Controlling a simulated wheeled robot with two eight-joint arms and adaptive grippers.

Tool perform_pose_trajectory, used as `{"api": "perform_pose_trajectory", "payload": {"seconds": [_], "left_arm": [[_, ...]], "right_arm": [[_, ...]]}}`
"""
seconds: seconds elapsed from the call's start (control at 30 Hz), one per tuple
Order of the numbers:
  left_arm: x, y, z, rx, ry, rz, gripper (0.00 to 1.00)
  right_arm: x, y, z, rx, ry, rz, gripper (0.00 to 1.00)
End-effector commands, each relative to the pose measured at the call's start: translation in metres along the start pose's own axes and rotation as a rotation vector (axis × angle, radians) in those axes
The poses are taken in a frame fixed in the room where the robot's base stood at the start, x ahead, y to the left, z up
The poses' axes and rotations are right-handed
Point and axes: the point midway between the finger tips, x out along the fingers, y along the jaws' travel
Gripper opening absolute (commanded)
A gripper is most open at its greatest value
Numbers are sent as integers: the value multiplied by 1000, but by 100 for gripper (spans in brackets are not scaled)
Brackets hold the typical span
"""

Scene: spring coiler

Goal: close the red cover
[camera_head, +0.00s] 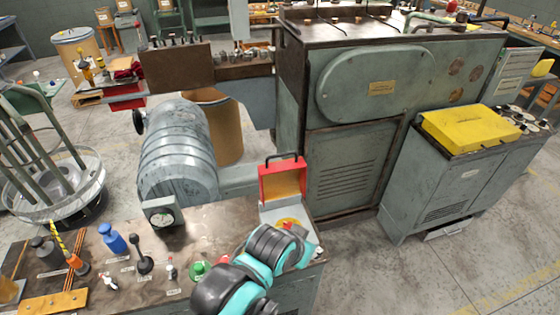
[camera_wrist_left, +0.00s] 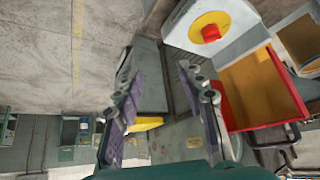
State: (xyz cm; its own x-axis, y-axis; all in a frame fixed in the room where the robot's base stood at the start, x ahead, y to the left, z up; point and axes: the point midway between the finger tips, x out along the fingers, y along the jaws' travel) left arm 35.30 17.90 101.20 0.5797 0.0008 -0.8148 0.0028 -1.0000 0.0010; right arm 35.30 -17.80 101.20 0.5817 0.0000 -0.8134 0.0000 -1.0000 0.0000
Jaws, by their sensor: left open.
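The red cover (camera_head: 282,182) stands raised and open at the back of a small grey box (camera_head: 268,215), its yellowish inner side facing me and a black handle on its top edge. Under it, a yellow disc (camera_head: 290,223) with a red button is exposed; the button (camera_wrist_left: 211,32) shows clearly in the left wrist view. There the cover (camera_wrist_left: 262,88) lies to the right of my left gripper (camera_wrist_left: 156,80). This gripper is open and empty, with a gap between its fingers and the cover. In the head view my arm reaches beside the box, but its fingers cannot be made out.
The box stands at the right end of a cluttered workbench (camera_head: 85,262) with a dial gauge (camera_head: 162,213), a blue bottle (camera_head: 113,238) and small tools. A large green-grey machine (camera_head: 345,160) stands behind. A cabinet with a yellow lid (camera_head: 470,128) is at right; floor between is clear.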

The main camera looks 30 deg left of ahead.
Motion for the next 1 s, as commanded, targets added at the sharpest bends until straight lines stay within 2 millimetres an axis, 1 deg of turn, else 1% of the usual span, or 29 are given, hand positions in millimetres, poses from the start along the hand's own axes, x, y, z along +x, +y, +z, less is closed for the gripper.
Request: {"api": "perform_pose_trajectory", "payload": {"seconds": [0.03,0.07,0.1,0.13,0.17,0.27,0.3,0.33,0.4,0.47,0.5,0.57,0.6,0.67,0.7,0.8,0.9,1.0], "left_arm": [[-4,-2,-7,-10,-6,-4,20],[-8,-4,-12,-20,-13,-7,12],[-13,-7,-23,-37,-25,-13,1],[-19,-10,-32,-53,-38,-19,0],[-24,-14,-43,-75,-52,-26,0],[-44,-33,-88,-165,-114,-56,0],[-50,-42,-106,-207,-143,-70,0],[-54,-49,-120,-239,-163,-80,0],[-62,-67,-149,-312,-211,-105,0],[-66,-84,-173,-375,-253,-127,0],[-68,-95,-188,-418,-280,-142,0],[-69,-114,-209,-482,-320,-164,0],[-69,-126,-221,-525,-347,-179,0],[-68,-146,-238,-587,-384,-201,0],[-67,-158,-247,-626,-408,-216,0],[-62,-186,-264,-711,-460,-247,0],[-57,-206,-272,-772,-498,-269,0],[-53,-218,-274,-808,-519,-283,0]], "right_arm": [[-4,0,-3,0,0,0,0],[-7,0,-5,0,0,0,0],[-12,0,-9,0,0,0,0],[-18,0,-13,0,0,0,0],[-24,0,-17,0,0,0,0],[-47,0,-34,0,0,0,0],[-57,0,-41,0,0,0,0],[-64,0,-46,0,0,0,0],[-80,0,-57,0,0,0,0],[-93,0,-66,0,0,0,0],[-102,0,-73,0,0,0,0],[-115,0,-82,0,0,0,0],[-124,0,-88,0,0,0,0],[-136,0,-97,0,0,0,0],[-144,0,-103,0,0,0,0],[-159,0,-114,0,0,0,0],[-169,0,-121,0,0,0,0],[-174,0,-124,0,0,0,0]]}}
